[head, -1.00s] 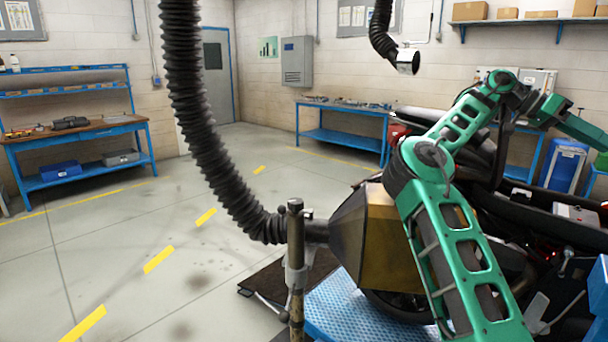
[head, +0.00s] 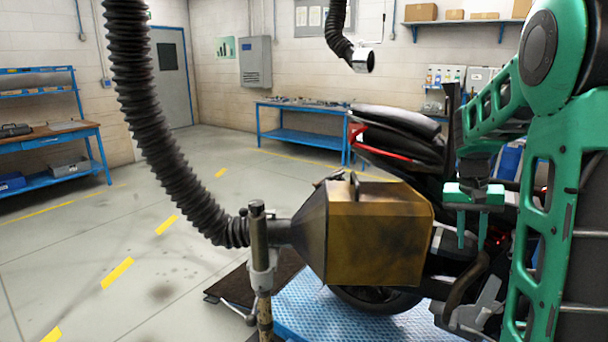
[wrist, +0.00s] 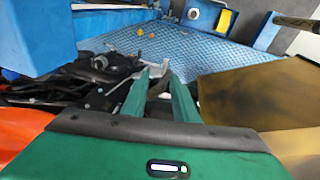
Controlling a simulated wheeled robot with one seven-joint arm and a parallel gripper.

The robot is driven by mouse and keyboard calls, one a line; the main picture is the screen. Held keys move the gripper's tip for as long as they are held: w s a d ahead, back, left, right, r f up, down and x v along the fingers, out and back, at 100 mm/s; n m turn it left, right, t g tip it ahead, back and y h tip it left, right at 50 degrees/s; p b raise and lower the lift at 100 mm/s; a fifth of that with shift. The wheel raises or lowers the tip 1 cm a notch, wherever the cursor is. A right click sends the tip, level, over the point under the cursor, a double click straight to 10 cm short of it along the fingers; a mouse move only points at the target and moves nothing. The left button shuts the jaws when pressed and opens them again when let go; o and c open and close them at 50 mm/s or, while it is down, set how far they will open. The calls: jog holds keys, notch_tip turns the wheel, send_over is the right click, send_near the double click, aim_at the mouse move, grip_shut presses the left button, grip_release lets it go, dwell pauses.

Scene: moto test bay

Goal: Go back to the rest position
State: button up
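My gripper (head: 471,245) points down at the right of the head view, beside the yellow-brown exhaust hood. Its two green fingers are apart with nothing between them. In the wrist view my gripper (wrist: 159,76) also shows its fingers apart, above dark motorcycle parts. The motorcycle (head: 405,133) stands behind the hood, partly hidden by the hood and my arm. The rest position is not marked by anything in view.
The exhaust hood (head: 380,245) on its stand (head: 259,240) is close to my gripper's left; a black hose (head: 150,115) rises from it. A blue platform (head: 310,315) lies below. Workbenches (head: 310,108) stand by the back wall. The floor at left is clear.

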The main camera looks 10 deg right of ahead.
jog(key=s+a+n+t+y, duration=0.1)
jog(key=s+a+n+t, duration=0.15)
jog(key=a, duration=0.65)
jog(key=s+a+n+t+y, duration=0.1)
jog(key=a+n, duration=0.2)
jog(key=a, duration=0.6)
jog(key=s+a+n+t+y, duration=0.1)
jog(key=s+a+n, duration=0.15)
jog(key=a, duration=0.65)
jog(key=s+d+f+m+g, duration=0.1)
jog(key=s+d+m+g, duration=0.1)
jog(key=s+d, duration=0.3)
jog(key=s+d+f+m+g, duration=0.1)
jog(key=s+d, duration=0.4)
jog(key=s, duration=0.6)
jog(key=shift+s+d+m+g, duration=0.2)
jog(key=shift+s+m+g, duration=0.2)
jog(key=shift+m+g, duration=0.6)
jog(key=shift+t, duration=0.35)
jog(key=shift+w+f, duration=0.3)
jog(key=shift+w, duration=0.3)
jog(key=shift+s, duration=0.1)
